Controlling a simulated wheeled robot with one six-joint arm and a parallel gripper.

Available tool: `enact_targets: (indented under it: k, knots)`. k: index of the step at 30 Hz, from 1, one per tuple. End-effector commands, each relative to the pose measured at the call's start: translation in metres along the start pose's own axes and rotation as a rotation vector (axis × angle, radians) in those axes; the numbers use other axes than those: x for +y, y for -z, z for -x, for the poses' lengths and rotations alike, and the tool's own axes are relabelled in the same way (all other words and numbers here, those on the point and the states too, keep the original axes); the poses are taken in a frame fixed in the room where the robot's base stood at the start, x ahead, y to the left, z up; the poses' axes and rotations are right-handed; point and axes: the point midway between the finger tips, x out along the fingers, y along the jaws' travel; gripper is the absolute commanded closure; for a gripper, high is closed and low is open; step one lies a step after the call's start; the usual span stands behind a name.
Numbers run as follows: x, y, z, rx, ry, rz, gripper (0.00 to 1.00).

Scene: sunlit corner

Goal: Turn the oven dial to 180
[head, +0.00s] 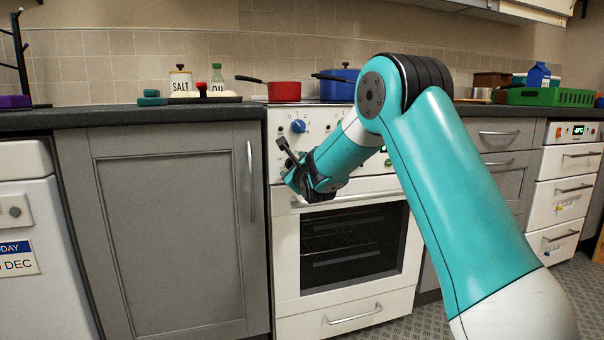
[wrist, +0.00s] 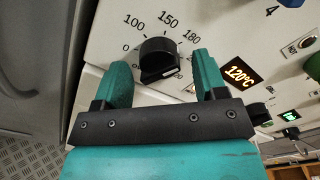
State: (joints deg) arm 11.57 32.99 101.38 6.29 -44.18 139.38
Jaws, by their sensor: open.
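The black oven dial (wrist: 158,58) is on the white front panel in the wrist view, with the marks 0, 100, 150 and 180 printed around it. The mark it points to is not clear to me. A display (wrist: 240,73) to its right reads 120°C. My gripper (wrist: 162,66) is open and empty, with one teal finger low on each side of the dial in the picture. I see no finger touching the dial. In the head view my gripper (head: 288,158) is at the left of the oven's (head: 289,255) control panel and hides part of it.
A blue knob (head: 298,126) sits on the panel just above my gripper in the head view. A red pot (head: 284,91) and a blue pot (head: 338,85) stand on the hob. A grey cupboard (head: 170,235) is to the left.

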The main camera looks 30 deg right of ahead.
Motion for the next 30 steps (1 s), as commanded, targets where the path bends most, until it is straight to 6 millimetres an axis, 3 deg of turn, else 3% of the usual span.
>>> enact_targets:
  k: [5,18,24,30]
  knots:
    - [-0.002,-0.002,0.027,0.0,-0.002,0.0,0.35]
    - [0.001,0.0,0.135,0.0,-0.002,0.001,0.35]
    - [0.001,0.001,0.163,-0.001,0.0,0.0,0.35]
    - [0.0,0.0,0.171,0.0,0.0,0.0,0.35]
